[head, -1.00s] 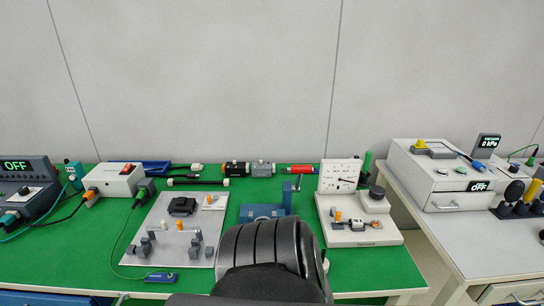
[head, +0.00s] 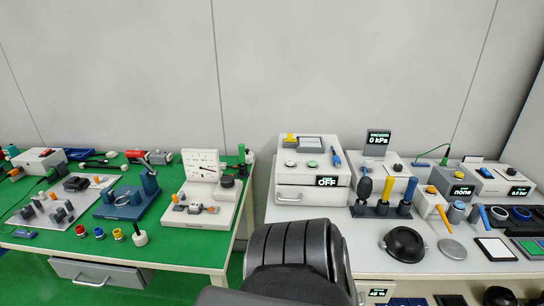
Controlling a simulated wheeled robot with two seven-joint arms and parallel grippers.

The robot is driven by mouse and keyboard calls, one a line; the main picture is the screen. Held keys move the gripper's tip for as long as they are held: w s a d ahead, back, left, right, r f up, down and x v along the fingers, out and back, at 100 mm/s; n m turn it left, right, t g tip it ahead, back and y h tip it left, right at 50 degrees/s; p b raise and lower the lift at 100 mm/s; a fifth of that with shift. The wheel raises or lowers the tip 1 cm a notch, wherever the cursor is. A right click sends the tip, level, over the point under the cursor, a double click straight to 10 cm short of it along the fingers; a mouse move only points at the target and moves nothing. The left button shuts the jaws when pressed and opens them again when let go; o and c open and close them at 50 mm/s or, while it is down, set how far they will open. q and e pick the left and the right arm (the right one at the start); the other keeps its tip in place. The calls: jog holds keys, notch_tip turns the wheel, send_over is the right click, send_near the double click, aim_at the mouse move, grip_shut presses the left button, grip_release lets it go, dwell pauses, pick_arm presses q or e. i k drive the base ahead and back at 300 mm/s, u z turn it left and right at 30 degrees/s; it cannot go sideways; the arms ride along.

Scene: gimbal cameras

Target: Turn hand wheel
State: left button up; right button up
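I cannot single out a hand wheel for certain. A ring-like round part (head: 122,197) lies on a blue device (head: 140,205) on the green bench, and is too small to tell clearly. A dark round knob (head: 227,181) sits on a white block beside an upright gauge panel (head: 200,164). Neither of my grippers shows in the head view. The dark ribbed shape at the bottom centre is part of my own body and hides the area behind it.
The green bench (head: 185,255) stands left and a white bench (head: 345,235) right, with a narrow gap between them. A white box reading OFF (head: 310,175), a black bowl-like part (head: 404,243) and several small devices crowd the white bench. A drawer (head: 100,272) sits under the green bench.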

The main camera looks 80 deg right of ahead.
aim_at(227, 181)
jog(key=z, duration=0.05)
jog(key=k, duration=0.45)
jog(key=z, duration=2.25)
